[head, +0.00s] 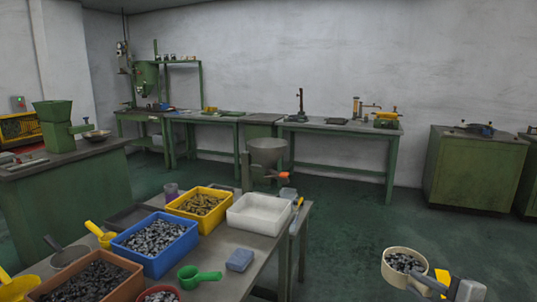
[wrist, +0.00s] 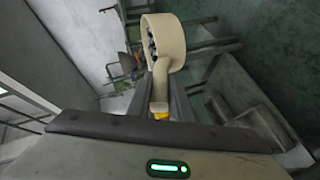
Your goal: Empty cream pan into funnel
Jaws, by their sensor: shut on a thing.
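The cream pan (head: 388,272) holds grey metal pieces and hangs over the floor at the lower right of the head view. My gripper (head: 436,286) is shut on its handle. In the wrist view the pan (wrist: 170,36) is seen from the side, with its handle (wrist: 160,80) running down between the fingers (wrist: 160,108); a few dark pieces show at its rim. A grey funnel (head: 267,146) stands behind the front table, left of the pan and farther away. A green hopper (head: 52,110) stands on the left bench.
The front table (head: 252,262) carries a white tray (head: 240,216), a yellow bin (head: 180,209), a blue bin (head: 150,260), an orange bin (head: 122,288), a green scoop (head: 205,276) and a grey-blue block (head: 240,259). Open green floor lies right of it, up to the wall benches and a green cabinet (head: 470,170).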

